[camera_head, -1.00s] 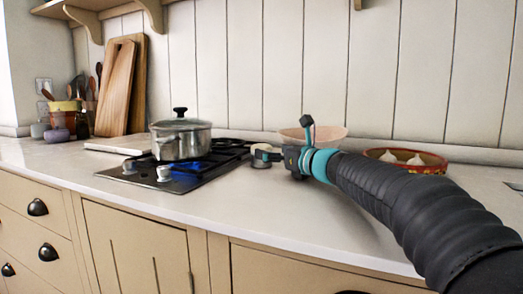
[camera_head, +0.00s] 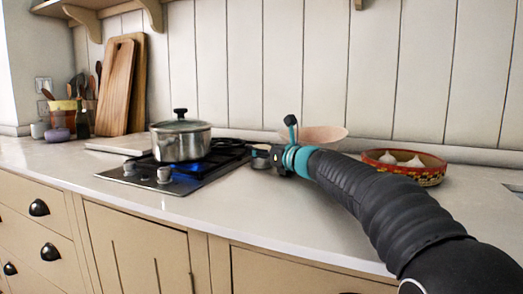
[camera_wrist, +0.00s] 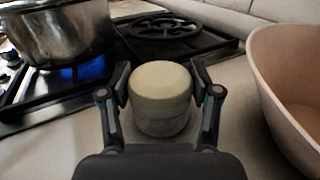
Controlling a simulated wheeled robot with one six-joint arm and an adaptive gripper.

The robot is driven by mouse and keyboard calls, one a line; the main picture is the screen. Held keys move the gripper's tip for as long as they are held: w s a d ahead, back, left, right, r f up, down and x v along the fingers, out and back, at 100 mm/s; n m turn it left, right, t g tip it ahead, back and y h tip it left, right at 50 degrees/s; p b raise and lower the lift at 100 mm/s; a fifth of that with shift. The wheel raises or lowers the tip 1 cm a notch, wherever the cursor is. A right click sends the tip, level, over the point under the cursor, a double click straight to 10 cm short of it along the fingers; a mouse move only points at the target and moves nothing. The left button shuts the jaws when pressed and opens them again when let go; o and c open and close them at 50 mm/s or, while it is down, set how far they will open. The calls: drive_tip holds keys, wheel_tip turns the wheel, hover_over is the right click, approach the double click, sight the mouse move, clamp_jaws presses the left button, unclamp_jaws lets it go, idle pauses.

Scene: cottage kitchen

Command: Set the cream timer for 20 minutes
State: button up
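The cream timer (camera_wrist: 160,98) is a small round drum with a cream top and a paler lower part. It stands upright on the worktop beside the hob. My gripper (camera_wrist: 160,72) has one finger on each side of it, with narrow gaps; firm contact does not show. In the head view my gripper (camera_head: 266,156) hides most of the timer (camera_head: 259,165). Any dial marks on the timer are too small to read.
A lidded steel pot (camera_head: 181,140) stands over a lit blue flame on the black gas hob (camera_head: 150,178), left of the timer. A pinkish bowl (camera_head: 325,137) is close on the right. A patterned bowl with garlic (camera_head: 405,172) is farther right. The front worktop is clear.

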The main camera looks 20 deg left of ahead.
drive_tip(key=shift+f+m+t+h+b, duration=0.1)
drive_tip(key=shift+m+t+h+b, duration=0.25)
drive_tip(key=shift+t+b, duration=0.3)
idle(0.9)
drive_tip(key=o, duration=1.2)
drive_tip(key=shift+c, duration=0.2)
drive_tip(key=v, duration=1.2)
drive_tip(key=shift+w, duration=0.1)
